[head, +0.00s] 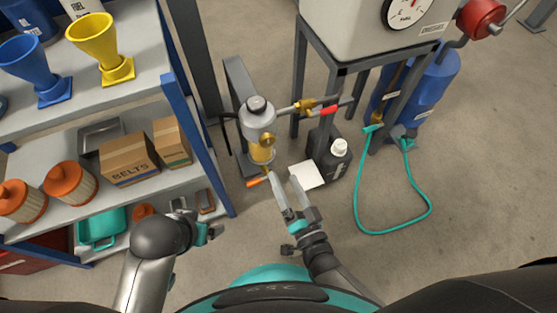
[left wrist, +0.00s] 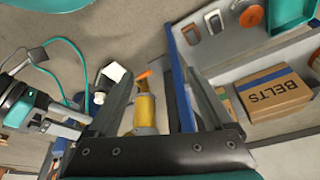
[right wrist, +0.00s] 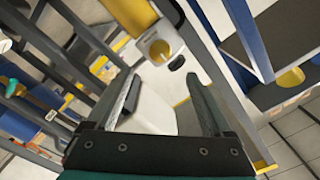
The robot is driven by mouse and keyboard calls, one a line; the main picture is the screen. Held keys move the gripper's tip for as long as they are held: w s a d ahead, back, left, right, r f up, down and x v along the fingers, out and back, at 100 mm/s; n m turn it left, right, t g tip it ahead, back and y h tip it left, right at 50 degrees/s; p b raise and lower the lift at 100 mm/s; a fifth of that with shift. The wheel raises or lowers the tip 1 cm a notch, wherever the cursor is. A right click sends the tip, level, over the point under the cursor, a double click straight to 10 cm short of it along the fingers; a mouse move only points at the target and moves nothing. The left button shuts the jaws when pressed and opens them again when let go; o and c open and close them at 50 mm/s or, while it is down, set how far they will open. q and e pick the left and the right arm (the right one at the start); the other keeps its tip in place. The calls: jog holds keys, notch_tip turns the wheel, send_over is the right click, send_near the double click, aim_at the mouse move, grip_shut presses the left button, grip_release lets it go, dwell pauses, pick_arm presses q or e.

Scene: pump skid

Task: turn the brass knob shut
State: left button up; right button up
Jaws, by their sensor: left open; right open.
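A grey filter unit (head: 258,117) with a yellow bowl (head: 262,156) stands on a post in the head view. A round brass knob (head: 267,140) shows on its front. The yellow bowl also shows in the left wrist view (left wrist: 145,108), between the fingers. My right gripper (head: 283,178) is open, its fingers pointing up just below and right of the bowl, apart from the knob. In the right wrist view its open jaws (right wrist: 160,82) hold nothing. My left gripper (left wrist: 163,80) is open and empty; in the head view it is low, by the shelf.
A shelf (head: 150,82) with funnels, a BELTS box (head: 130,160) and orange filters stands at left. A brass valve (head: 304,105) with a red handle is right of the filter unit. A black bottle (head: 334,162) and a teal hose (head: 375,231) are on the right floor.

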pick_arm(q)
jog(key=shift+s+f, duration=0.15)
jog(key=shift+f, duration=0.75)
pick_arm(e)
jog(key=v, duration=0.3)
jog(key=shift+s+d, duration=0.1)
jog(key=shift+s, duration=0.2)
pick_arm(q)
jog(key=s+a+f+g+p, duration=0.1)
jog(key=s+a+f+p, duration=0.25)
jog(key=f+p, duration=0.55)
pick_arm(e)
jog(key=s+d+f+n+g+h+b, duration=0.25)
jog(key=s+d+f+n+g, duration=0.25)
jog(key=s+d+f+g, duration=0.45)
pick_arm(q)
jog(key=s+a+f+y+p, duration=0.1)
jog(key=s+a+f+p, duration=0.3)
jog(key=s, duration=0.6)
jog(key=shift+a+f+g+p, duration=0.2)
jog(key=shift+f+g+p, duration=0.1)
jog(key=shift+f+p, duration=0.25)
pick_arm(e)
jog(key=s+d+f+n+g+h, duration=0.3)
jog(key=s+d, duration=0.5)
jog(key=s, duration=0.3)
jog(key=shift+d+f+g+h, duration=0.4)
jog(key=shift+f+g, duration=0.35)
jog(key=shift+g, duration=0.4)
